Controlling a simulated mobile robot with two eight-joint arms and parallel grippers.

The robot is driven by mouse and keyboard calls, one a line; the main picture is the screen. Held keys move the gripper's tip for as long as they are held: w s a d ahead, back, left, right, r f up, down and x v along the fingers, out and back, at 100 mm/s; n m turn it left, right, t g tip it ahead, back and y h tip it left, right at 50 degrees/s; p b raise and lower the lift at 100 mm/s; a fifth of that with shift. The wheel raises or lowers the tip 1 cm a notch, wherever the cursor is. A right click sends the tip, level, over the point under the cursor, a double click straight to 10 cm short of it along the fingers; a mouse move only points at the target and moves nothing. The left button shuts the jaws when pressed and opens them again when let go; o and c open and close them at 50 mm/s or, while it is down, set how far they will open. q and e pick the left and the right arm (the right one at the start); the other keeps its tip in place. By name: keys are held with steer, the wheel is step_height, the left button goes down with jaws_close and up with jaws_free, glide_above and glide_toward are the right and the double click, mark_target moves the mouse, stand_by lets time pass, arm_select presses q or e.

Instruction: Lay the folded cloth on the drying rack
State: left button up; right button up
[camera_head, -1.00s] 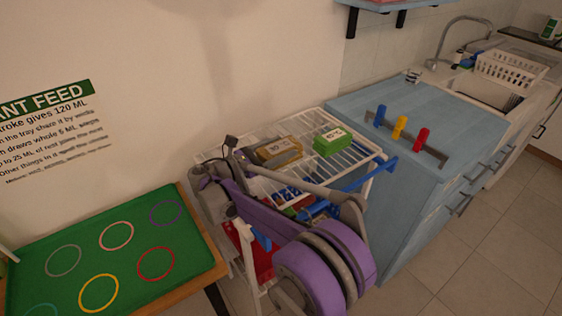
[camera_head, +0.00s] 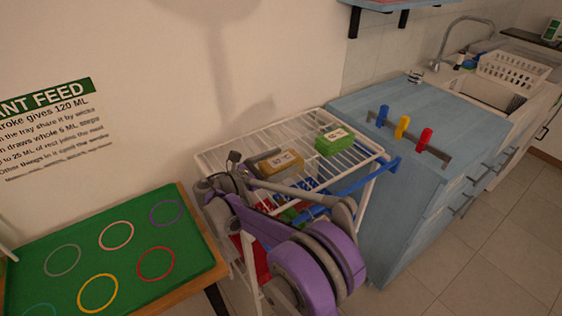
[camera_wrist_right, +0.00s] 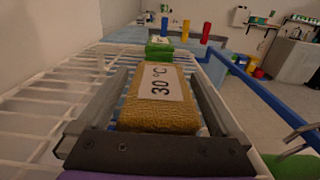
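A yellow folded cloth (camera_head: 281,163) with a white "30 °C" label lies on the top wires of the white drying rack (camera_head: 232,150). It fills the middle of the right wrist view (camera_wrist_right: 160,112). A green folded cloth (camera_head: 335,142) with a white label lies farther right on the same rack, also visible in the wrist view (camera_wrist_right: 159,48). My right gripper (camera_wrist_right: 163,76) is open, with a finger on each side of the yellow cloth and a narrow gap on at least the left side. My left gripper is not in view.
A blue rail (camera_head: 365,178) runs along the rack's front side. A blue cabinet (camera_head: 385,115) with a bar of blue, yellow and red pegs stands to the right. A green tray (camera_head: 85,262) with coloured rings is at the lower left. The wall is close behind the rack.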

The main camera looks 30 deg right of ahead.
mark_target(263, 169)
steer(key=shift+a+r, duration=0.2)
steer(key=a, duration=0.7)
steer(key=s+a, duration=0.1)
steer(key=a, duration=0.3)
steer(key=shift+a, duration=0.3)
stand_by(1.0)
